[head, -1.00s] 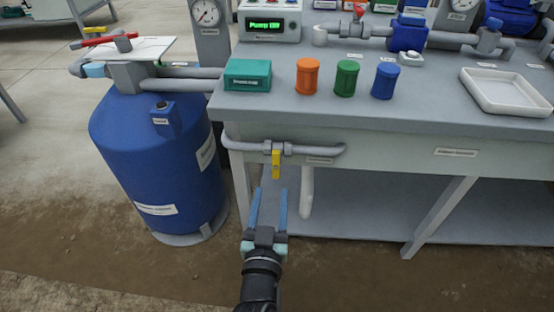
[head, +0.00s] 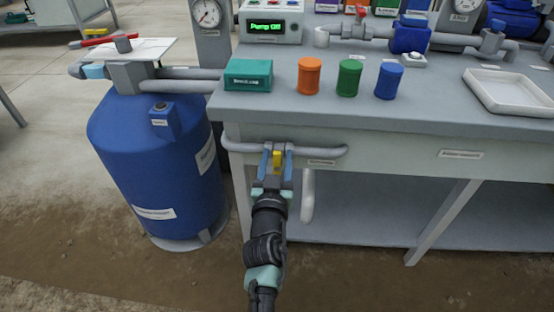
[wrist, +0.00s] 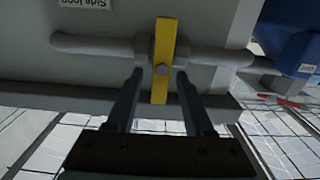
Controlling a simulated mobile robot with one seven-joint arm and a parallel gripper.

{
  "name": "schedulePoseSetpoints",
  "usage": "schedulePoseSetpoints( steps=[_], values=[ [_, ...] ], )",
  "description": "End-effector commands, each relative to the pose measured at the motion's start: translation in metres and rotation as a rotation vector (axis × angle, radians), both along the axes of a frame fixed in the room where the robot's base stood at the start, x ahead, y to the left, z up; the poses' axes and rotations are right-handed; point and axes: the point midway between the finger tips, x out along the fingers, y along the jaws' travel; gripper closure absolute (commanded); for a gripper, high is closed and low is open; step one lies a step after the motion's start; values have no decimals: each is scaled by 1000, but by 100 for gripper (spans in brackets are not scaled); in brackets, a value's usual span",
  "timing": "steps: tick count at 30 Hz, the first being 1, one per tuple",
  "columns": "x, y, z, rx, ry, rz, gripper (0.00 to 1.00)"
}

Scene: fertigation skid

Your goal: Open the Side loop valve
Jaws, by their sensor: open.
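The Side loop valve has a yellow lever handle (head: 277,161) on a grey pipe (head: 325,152) along the front of the bench. In the wrist view the yellow handle (wrist: 161,60) stands across the pipe (wrist: 90,44), and a "Side loop" label (wrist: 84,5) shows near it. My gripper (head: 276,152) is at the handle, with one blue finger on each side of it. In the wrist view my gripper (wrist: 160,75) is open, and gaps show between both fingers and the handle.
A blue tank (head: 160,170) stands left of the bench. A teal box (head: 247,75), orange (head: 309,76), green (head: 349,78) and blue (head: 388,80) containers and a white tray (head: 510,92) are on the benchtop. A pale pipe (head: 308,195) hangs below the bench edge, right of my gripper.

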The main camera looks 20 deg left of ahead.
Motion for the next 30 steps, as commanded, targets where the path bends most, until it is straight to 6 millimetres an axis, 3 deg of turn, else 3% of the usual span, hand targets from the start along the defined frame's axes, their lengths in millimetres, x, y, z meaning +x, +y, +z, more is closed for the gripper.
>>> schedulePoseSetpoints(
  steps=[5, 12, 14, 30],
  values=[
    [0, 0, 0, 0, 0, 0, 49],
    [0, 0, 0, 0, 0, 0, 92],
    [0, 0, 0, 0, 0, 0, 100],
    [-1, 1, -1, -65, -19, 0, 100]
  ],
)
